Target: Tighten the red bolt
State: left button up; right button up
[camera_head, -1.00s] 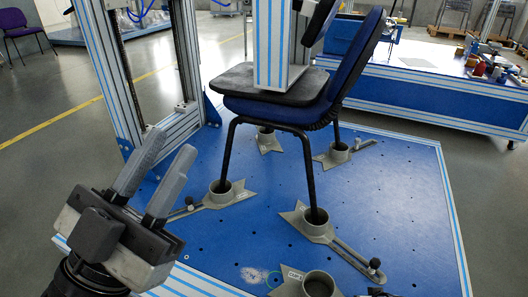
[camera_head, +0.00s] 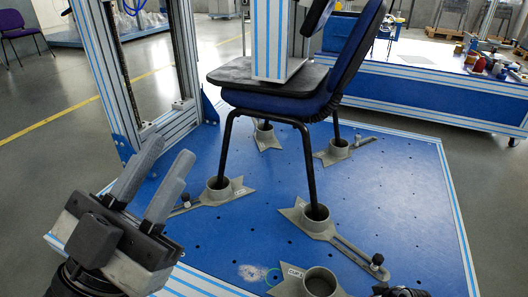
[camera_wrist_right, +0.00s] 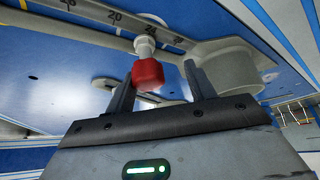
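The red bolt (camera_wrist_right: 147,73) shows in the right wrist view, with a pale shaft above it at a grey slotted bar marked with numbers (camera_wrist_right: 120,18). My right gripper (camera_wrist_right: 161,82) has its two dark fingers apart, one on each side of the red head in the picture. A gap shows between the head and the right-hand finger; contact at the left-hand finger cannot be told. The red bolt does not show in the head view. My left gripper (camera_head: 166,150) is open and empty at the lower left of the head view, above the platform's near left part.
A blue chair (camera_head: 285,105) stands on the blue platform (camera_head: 390,190), its legs in grey cup holders (camera_head: 316,222). Another grey cup (camera_head: 318,283) is at the front edge of the view. A striped metal frame (camera_head: 112,75) rises at left. A cluttered bench (camera_head: 430,100) stands behind.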

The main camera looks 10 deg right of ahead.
jog(key=shift+a, duration=0.15)
jog(key=shift+f+n+y+b, duration=0.15)
jog(key=shift+n+y+b, duration=0.15)
jog(key=shift+n+b, duration=0.6)
jog(key=shift+s+n+b, duration=0.1)
jog(key=shift+n+b, duration=0.2)
jog(key=shift+b, duration=0.1)
jog(key=shift+s+n+g+y, duration=0.15)
jog(key=shift+n+g+y, duration=0.25)
jog(key=shift+n+y, duration=0.35)
